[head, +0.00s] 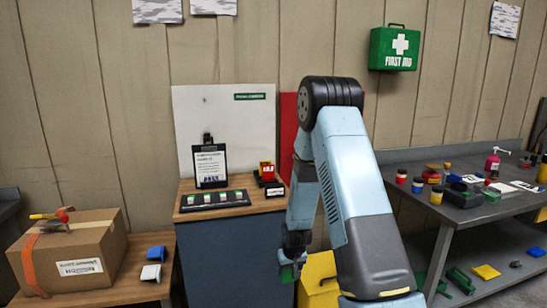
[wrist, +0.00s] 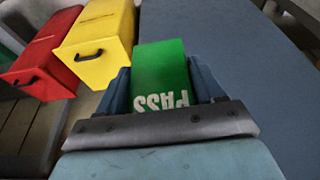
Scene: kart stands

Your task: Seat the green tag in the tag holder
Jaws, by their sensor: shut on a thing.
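My gripper (head: 293,258) is low in front of the counter's right side, below its top, in the head view. It is shut on the green tag (wrist: 160,72), which reads "PASS" in the wrist view, with one finger on each side. In the head view only a little of the tag (head: 287,273) shows. A black tray (head: 213,207) with several green-and-white pieces in a row lies on the wooden counter top (head: 233,212). A small red item on a black base (head: 267,171) stands at its back right. I cannot tell which is the tag holder.
A clipboard (head: 209,165) stands at the counter's back. Yellow (wrist: 98,38) and red (wrist: 38,58) boxes with black handles are near my gripper. A carton (head: 70,252) and hammer are at left. A cluttered grey workbench (head: 455,212) is at right.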

